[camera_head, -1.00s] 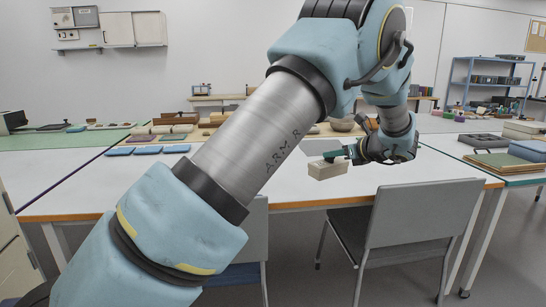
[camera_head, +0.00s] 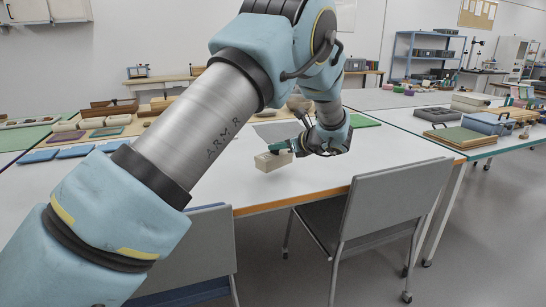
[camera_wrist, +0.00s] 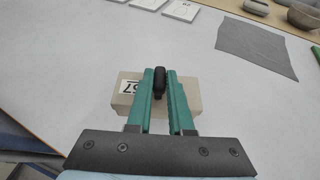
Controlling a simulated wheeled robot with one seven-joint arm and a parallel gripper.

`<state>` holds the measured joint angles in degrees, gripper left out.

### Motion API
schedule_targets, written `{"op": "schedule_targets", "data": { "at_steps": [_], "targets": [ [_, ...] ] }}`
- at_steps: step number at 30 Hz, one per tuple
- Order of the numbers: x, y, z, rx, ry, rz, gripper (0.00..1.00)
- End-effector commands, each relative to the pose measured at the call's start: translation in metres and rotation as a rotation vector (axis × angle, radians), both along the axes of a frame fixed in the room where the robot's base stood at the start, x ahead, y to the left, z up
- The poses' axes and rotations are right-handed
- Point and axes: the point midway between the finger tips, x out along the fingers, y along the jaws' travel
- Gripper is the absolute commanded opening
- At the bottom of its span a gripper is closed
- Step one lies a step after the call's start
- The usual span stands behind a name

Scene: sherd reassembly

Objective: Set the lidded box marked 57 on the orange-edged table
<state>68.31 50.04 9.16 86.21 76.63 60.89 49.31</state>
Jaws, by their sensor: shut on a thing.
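The lidded box (camera_head: 273,161) is small and cream-coloured. In the wrist view the box (camera_wrist: 190,92) shows a white label reading 57 and a dark knob on its lid. My gripper (camera_wrist: 160,82) has its green fingers closed about the knob, covering the lid's middle. In the head view my gripper (camera_head: 288,146) is above the box, over the front part of the orange-edged table (camera_head: 310,180), which has a white top. I cannot tell whether the box's underside touches the tabletop.
Two grey chairs stand at the table's front, one at right (camera_head: 390,205). A grey sheet (camera_wrist: 257,48) and bowls lie farther back. Blue pads (camera_head: 75,151) and sherd trays are at left. A green-edged table (camera_head: 430,125) at right holds boxes. White tabletop around the box is clear.

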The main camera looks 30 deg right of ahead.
Motion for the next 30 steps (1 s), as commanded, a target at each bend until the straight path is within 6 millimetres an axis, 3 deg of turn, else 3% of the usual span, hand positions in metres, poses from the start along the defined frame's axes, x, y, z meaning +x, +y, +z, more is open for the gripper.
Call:
{"op": "schedule_targets", "data": {
  "at_steps": [10,21,22,30],
  "targets": [
    [0.0,0.001,-0.038,0.002,0.001,0.0,0.0],
    [0.0,0.0,-0.043,-0.001,-0.001,0.0,0.0],
    [0.0,0.0,-0.042,-0.001,0.0,0.0,0.21],
    [0.0,0.0,-0.042,-0.001,0.0,0.0,0.49]
  ]
}}
